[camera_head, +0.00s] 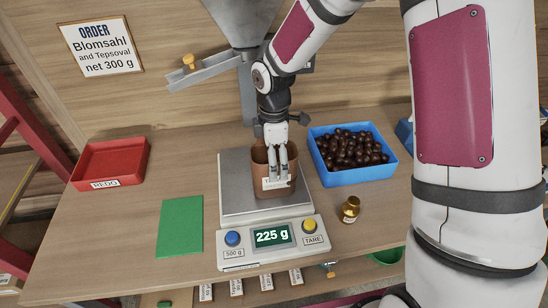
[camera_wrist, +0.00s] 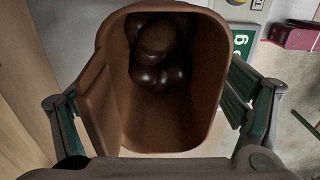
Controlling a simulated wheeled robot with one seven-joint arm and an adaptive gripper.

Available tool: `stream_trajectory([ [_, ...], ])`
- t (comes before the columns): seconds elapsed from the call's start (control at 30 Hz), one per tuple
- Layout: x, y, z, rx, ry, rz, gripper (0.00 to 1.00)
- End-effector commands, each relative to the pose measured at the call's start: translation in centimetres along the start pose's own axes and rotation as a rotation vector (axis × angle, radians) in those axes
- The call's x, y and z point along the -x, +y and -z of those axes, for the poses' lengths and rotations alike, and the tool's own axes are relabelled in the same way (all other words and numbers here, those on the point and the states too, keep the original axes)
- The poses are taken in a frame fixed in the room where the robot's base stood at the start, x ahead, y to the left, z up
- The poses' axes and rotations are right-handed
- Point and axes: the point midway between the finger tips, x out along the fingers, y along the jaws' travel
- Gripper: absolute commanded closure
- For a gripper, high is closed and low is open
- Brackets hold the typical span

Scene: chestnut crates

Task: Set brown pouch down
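The brown pouch (camera_head: 262,157) stands on the scale's metal plate (camera_head: 233,205), with a white label on its front. In the wrist view the pouch (camera_wrist: 165,115) is open at the top, with several dark glossy chestnuts (camera_wrist: 155,50) inside. My gripper (camera_head: 277,172) reaches down at the pouch from above. The scale display (camera_head: 271,236) reads 225 g. The pouch's underside is hidden.
A blue crate of chestnuts (camera_head: 389,171) stands right of the scale. A small brass bottle (camera_head: 350,210) stands in front of it. A green mat (camera_head: 180,226) lies empty left of the scale. A red REDO tray (camera_head: 113,160) is at the left. A metal hopper (camera_head: 243,20) hangs behind.

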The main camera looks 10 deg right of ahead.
Motion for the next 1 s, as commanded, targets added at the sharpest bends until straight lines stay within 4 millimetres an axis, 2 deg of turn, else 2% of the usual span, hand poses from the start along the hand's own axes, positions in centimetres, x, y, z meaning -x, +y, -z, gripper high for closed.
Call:
stream_trajectory([
  [0.27,0.8,0.1,0.0,0.000,0.000,-0.002,0.11],
  [0.37,2.2,0.2,0.0,0.001,0.000,-0.005,0.11],
  [0.7,9.1,0.2,0.0,0.000,0.000,-0.006,0.11],
  [0.9,11.6,0.1,0.0,0.000,0.000,-0.003,0.11],
  [1.0,12.1,0.1,0.0,0.000,0.000,-0.002,0.11],
])
